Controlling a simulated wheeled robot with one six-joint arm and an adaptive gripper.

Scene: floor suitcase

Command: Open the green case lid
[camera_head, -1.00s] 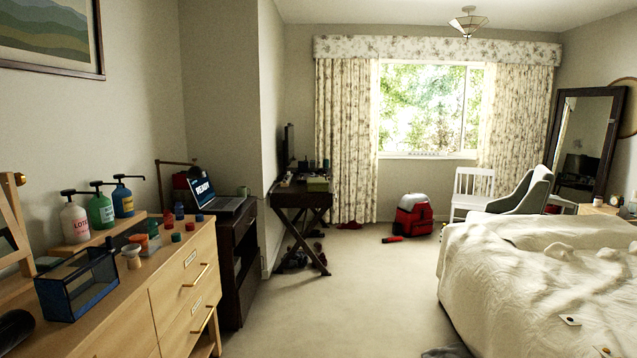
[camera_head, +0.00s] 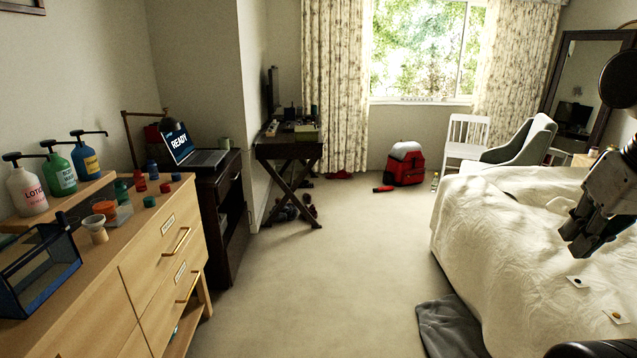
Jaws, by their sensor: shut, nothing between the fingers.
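I cannot make out a green case with a lid in this view. A small yellow-green box (camera_head: 306,132) sits on the dark desk, too small to tell more. My gripper (camera_head: 572,245) is at the right edge, in front of the bed in the picture. It is shut and empty, with its fingers pointing down. Part of my arm is cut off by the frame's edge.
A bed (camera_head: 500,225) fills the right. A wooden dresser (camera_head: 165,270) and a dark desk (camera_head: 285,152) stand on the left. A red case (camera_head: 405,168) stands near the window. Grey cloth (camera_head: 447,325) lies beside the bed. The carpet (camera_head: 330,270) between is clear.

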